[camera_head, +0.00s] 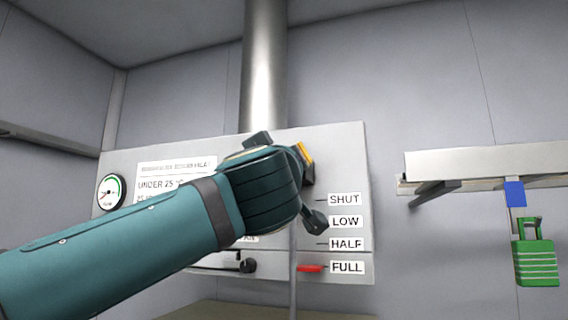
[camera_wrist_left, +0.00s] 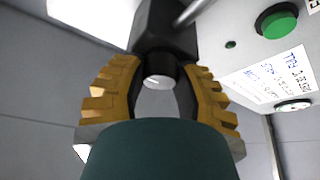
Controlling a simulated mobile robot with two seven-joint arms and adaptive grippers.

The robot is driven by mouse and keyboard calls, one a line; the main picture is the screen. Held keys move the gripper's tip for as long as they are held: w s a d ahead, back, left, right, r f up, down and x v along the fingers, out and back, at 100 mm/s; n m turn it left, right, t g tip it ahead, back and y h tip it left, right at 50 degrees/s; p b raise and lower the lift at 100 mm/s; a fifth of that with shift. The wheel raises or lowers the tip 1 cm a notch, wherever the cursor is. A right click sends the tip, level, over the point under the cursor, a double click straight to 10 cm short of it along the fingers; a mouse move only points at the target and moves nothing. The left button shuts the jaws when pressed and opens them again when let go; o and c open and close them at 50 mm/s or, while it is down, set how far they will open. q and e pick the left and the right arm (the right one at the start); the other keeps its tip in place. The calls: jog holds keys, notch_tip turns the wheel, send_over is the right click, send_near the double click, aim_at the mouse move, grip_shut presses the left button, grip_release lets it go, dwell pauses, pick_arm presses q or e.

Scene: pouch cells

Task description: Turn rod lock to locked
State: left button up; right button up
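My left gripper (camera_wrist_left: 165,85) shows yellow fingers spread to either side of a black block with a round grey-faced knob (camera_wrist_left: 160,80), which seems to be the rod lock. Light gaps show between the fingers and the knob; contact with the block behind cannot be told. In the head view my left gripper (camera_head: 303,165) is in front of the panel, left of the SHUT label, and hides most of the lock. A thin vertical rod (camera_head: 293,265) runs down below it. A red pointer (camera_head: 310,268) is level with FULL. No lock-state marking is readable. My right gripper is out of view.
The grey panel (camera_head: 345,145) carries a gauge (camera_head: 111,191), a black handle (camera_head: 248,265) and labels. A green button (camera_wrist_left: 277,22) shows in the wrist view. Free space lies between panel and rail.

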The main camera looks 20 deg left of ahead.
pick_arm(q)
grip_shut()
jog(key=n+g+y, duration=0.1)
jog(key=n+y, duration=0.1)
jog(key=n, duration=0.3)
jog(key=shift+r, duration=0.1)
jog(key=n+g, duration=0.1)
jog(key=n, duration=0.1)
jog(key=n+g+y, duration=0.1)
jog(key=n, duration=0.2)
jog(key=n+g, duration=0.2)
jog(key=n, duration=0.3)
jog(key=shift+n, duration=0.3)
jog(key=shift+n+g+h, duration=0.7)
jog(key=shift+n+g, duration=0.1)
jog(key=shift+n, duration=1)
